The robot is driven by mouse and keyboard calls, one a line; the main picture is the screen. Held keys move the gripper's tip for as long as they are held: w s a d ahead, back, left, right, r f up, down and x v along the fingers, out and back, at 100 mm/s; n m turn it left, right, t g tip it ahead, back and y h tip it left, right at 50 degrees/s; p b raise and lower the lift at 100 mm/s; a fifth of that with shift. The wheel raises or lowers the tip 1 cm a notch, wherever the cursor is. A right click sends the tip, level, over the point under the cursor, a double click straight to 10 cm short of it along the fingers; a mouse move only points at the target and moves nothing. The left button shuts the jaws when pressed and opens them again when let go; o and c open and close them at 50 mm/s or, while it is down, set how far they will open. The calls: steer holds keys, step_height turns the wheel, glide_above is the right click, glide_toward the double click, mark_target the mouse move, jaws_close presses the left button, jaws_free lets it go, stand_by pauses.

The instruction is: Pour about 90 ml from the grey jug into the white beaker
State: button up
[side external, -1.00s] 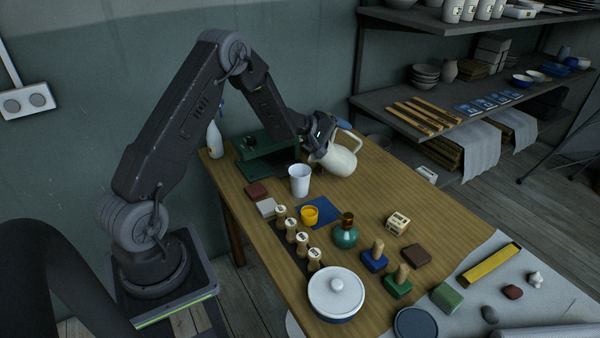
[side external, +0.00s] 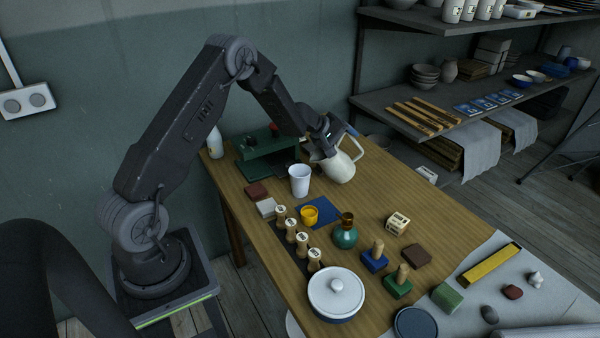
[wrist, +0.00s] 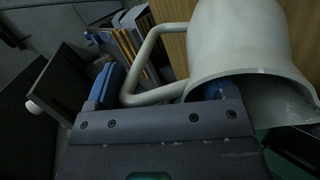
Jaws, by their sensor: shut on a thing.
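The white beaker (side external: 299,182) stands upright on the table, apart from the jug. Its contents cannot be told.
A green stand (side external: 262,157) is behind the beaker. A white bottle (side external: 215,142) is at the back left. Shelves (side external: 440,100) rise beyond the table at right.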

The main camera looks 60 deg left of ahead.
mark_target(361, 150)
steer(key=shift+w+d+f+g, duration=0.15)
steer(key=shift+w+f+g, duration=0.3)
steer(key=shift+w, duration=0.15)
steer(key=shift+w+d+f+g, duration=0.15)
steer(key=shift+w+f+g, duration=0.25)
steer(key=shift+w, duration=0.2)
steer(key=shift+w+d+f+g+y, duration=0.15)
steer(key=shift+w+g+y, duration=0.1)
steer(key=shift+w, duration=0.15)
steer(key=shift+w+d+f+g+y, duration=0.1)
steer(key=shift+w+g+y, duration=0.1)
steer(key=shift+w, duration=0.15)
steer(key=shift+w+d+f+g, duration=0.2)
steer(key=shift+w+f+g, duration=0.1)
steer(key=shift+w+g, duration=0.15)
steer(key=shift+w+d+f+g, duration=0.15)
steer(key=shift+w+f+g, duration=0.15)
steer(key=shift+w+g, duration=0.15)
steer(key=shift+w+d+f+g+y+b, duration=0.25)
steer(key=shift+w+f+g+y, duration=0.2)
steer(key=shift+w+f+g, duration=0.5)
steer(key=shift+s+g, duration=0.15)
steer(key=shift+g, duration=0.2)
